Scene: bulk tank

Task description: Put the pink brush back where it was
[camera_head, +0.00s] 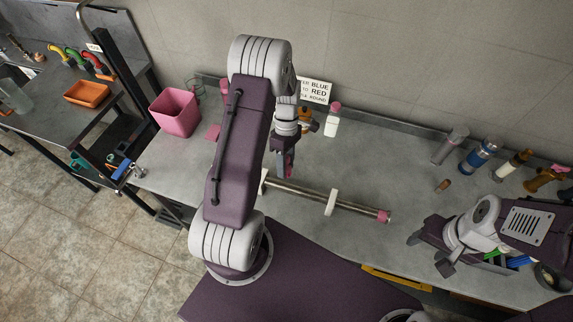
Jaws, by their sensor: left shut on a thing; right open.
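My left gripper (287,166) is shut, pointing down over the grey worktop behind the metal tube. A small pink part shows between its fingers, which seems to be the pink brush (290,171); most of it is hidden by the fingers and arm. The metal tube (305,194) lies across white supports (331,202), with a pink piece (384,216) at its right end. I cannot tell whether that piece belongs to a brush. My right gripper (430,254) is open and empty over the right front of the worktop.
A pink bucket (176,112) stands at the worktop's left. A white bottle with a pink cap (332,121) stands at the back by a sign (314,90). Several cylinders, one blue (479,155), stand at the back right. An orange tray (87,94) is on the left bench.

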